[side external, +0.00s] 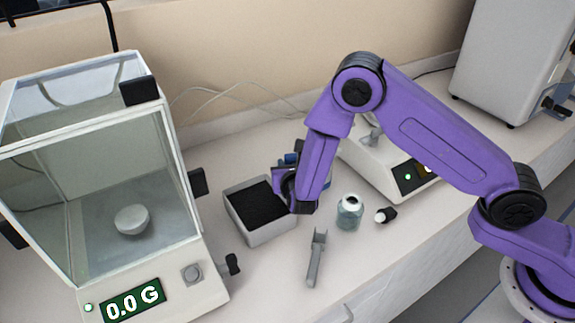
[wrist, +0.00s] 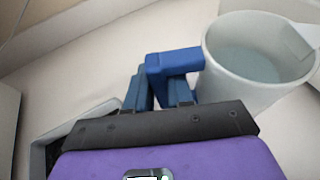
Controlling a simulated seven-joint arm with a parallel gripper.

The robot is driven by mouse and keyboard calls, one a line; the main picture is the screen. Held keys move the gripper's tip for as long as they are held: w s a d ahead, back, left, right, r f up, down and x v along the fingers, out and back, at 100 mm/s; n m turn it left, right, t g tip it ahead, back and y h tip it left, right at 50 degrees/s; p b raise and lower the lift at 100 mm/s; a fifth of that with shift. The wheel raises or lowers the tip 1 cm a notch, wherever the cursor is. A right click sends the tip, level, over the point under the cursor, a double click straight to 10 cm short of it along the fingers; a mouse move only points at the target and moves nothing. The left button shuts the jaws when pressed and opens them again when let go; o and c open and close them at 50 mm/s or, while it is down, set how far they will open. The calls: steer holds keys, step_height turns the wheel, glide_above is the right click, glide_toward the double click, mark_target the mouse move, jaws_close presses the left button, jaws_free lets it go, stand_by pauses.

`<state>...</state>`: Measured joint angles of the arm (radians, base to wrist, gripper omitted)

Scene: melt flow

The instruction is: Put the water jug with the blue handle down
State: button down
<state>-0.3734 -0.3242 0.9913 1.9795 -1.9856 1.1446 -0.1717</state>
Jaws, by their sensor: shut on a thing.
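The water jug (wrist: 225,85) is a pale grey-white cup with a blue handle (wrist: 172,62) and water inside. It fills the upper right of the wrist view. My gripper (wrist: 162,92) is shut on the handle, its blue fingers on either side of it. In the side view my gripper (side external: 288,165) is beyond the black-filled bin, near the back of the bench. The jug's body is hidden there behind my arm, with only a bit of blue showing. I cannot tell whether the jug touches the bench.
A grey bin (side external: 263,237) with black contents stands just in front of my gripper. A glass jar (side external: 349,213), a small black-and-white item (side external: 385,214) and a grey scoop (side external: 316,257) lie nearby. A glass-walled balance (side external: 130,300) stands left; a white instrument (side external: 385,168) stands right.

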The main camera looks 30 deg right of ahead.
steer(key=c, duration=1)
jaws_free()
steer(key=shift+r, duration=0.15)
steer(key=v, duration=1.2)
steer(key=s+d+r+m+g+h, duration=0.1)
steer(key=s+d+r+m+g, duration=0.25)
steer(key=d+m, duration=0.3)
steer(key=s+d+r+m+g+h, duration=0.1)
steer(key=s+d+r+m+g, duration=0.2)
steer(key=s+d+m, duration=0.3)
steer(key=s+d+r+m+g+y, duration=0.1)
steer(key=s+d+m+g+y, duration=0.1)
steer(key=s, duration=0.7)
steer(key=s+d+r+m+g+y, duration=0.2)
steer(key=s+d+m+g+y, duration=0.1)
steer(key=s, duration=0.6)
steer(key=m+g+y, duration=0.1)
steer(key=y, duration=0.1)
steer(key=shift+s+d+y, duration=0.25)
steer(key=shift+s+y, duration=0.1)
steer(key=shift+y, duration=0.05)
